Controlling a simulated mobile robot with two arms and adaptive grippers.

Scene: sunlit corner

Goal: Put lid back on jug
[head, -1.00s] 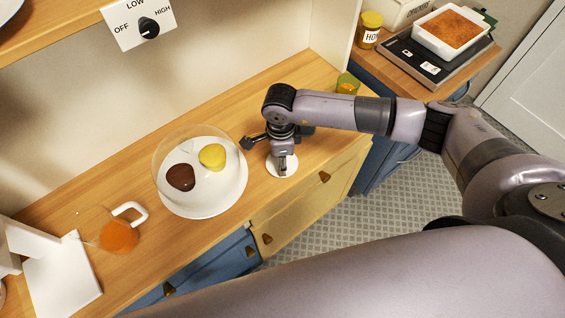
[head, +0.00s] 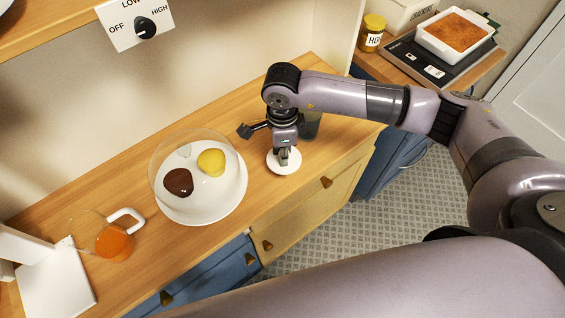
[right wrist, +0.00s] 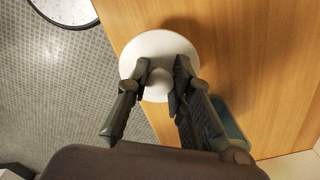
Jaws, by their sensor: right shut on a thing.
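The jug (head: 113,243) is clear with a white handle and orange liquid inside. It stands upright on the wooden counter at the lower left of the head view. The lid is a white disc (head: 284,168) with a round knob. My right gripper (head: 285,150) is above the lid, shut on its knob. In the right wrist view, the fingers (right wrist: 161,70) sit on both sides of the knob, and the lid (right wrist: 152,46) is over the counter's edge area. A shadow beside it suggests it is off the counter. My left gripper is not in view.
A white dish (head: 205,208) under a clear dome, holding brown and yellow pieces, stands between the lid and the jug. A white stand (head: 55,285) is left of the jug. A greenish container (right wrist: 232,125) is beside my right gripper.

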